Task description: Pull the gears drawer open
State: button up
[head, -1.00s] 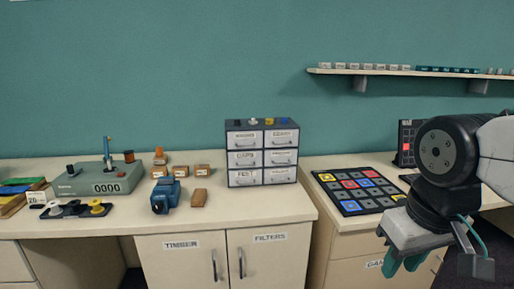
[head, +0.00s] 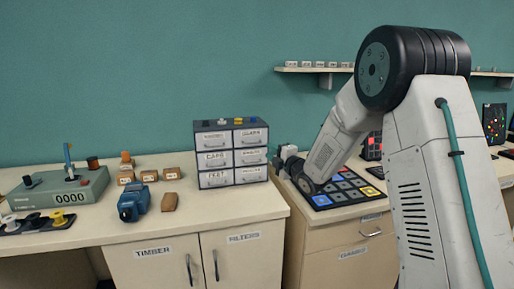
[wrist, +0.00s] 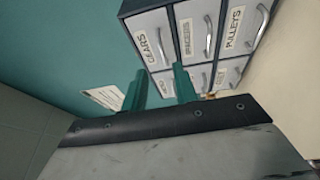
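A dark drawer cabinet (head: 230,125) with several pale labelled drawers stands on the bench. The gears drawer (wrist: 145,21) is shut in the wrist view; its label reads GEARS and its silver handle (wrist: 162,46) is in plain sight. In the head view it seems to be the top right drawer (head: 242,140), though its label is blurred there. My gripper (wrist: 160,88) has its two teal fingers apart with nothing between them. The fingers appear short of the drawer fronts and do not touch the handle. In the head view my wrist is just right of the cabinet.
A PULLEYS drawer (wrist: 237,12) is in the same row in the wrist view. A blue tool (head: 133,204) and wooden blocks (head: 169,202) are on the bench left of the cabinet. A coloured tile board (head: 345,190) lies to the right, partly behind my arm.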

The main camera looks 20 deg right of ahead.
aim_at(255, 137)
jog(key=w+a+n+y, duration=0.1)
jog(key=w+a, duration=0.2)
jog(key=w, duration=0.4)
jog(key=shift+w+a+n+t+y, duration=0.3)
jog(key=shift+w+n+y, duration=0.05)
jog(key=shift+n+y, duration=0.05)
jog(key=shift+f, duration=0.1)
grip_shut()
